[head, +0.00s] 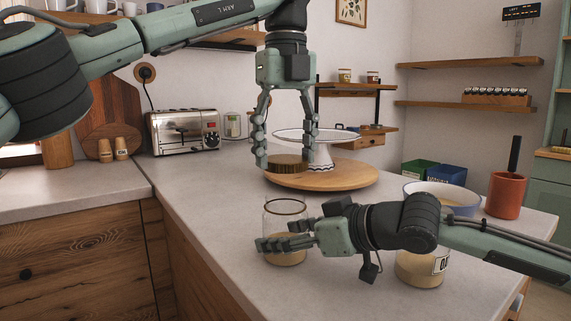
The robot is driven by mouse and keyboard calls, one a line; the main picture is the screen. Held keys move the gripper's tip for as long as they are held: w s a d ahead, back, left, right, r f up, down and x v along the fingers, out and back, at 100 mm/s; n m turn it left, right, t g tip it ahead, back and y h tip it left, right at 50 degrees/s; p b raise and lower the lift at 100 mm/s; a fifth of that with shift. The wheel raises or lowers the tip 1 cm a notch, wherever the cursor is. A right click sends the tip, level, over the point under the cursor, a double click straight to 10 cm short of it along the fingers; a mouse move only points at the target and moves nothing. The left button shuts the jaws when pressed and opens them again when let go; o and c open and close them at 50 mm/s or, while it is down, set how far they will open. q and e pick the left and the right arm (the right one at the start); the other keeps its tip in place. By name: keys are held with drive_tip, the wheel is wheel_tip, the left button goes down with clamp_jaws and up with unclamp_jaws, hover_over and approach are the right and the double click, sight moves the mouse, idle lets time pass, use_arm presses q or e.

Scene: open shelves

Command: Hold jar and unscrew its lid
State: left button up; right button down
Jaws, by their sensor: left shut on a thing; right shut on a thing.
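A clear glass jar (285,216) with a tan filling at its bottom stands on the grey counter, upright and open at the top. My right gripper (282,241) comes in from the right and is shut around the jar's body at about mid-height. A brown round lid (287,164) is off the jar, in the air above its rim with a clear gap. My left gripper (287,160) points down from above and is shut on the lid, with a finger on either side of it. The fingers of my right gripper hide part of the jar's middle.
Behind the lid are a round wooden board (335,181) and a white cake stand (320,152). To the right are another jar (422,270), partly behind my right arm, a bowl (455,197) and a red crock (505,196). A toaster (183,132) stands back left. Counter left of the jar is clear.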

drive_tip(key=shift+c, duration=1.3)
unclamp_jaws()
drive_tip(key=shift+d, duration=0.1)
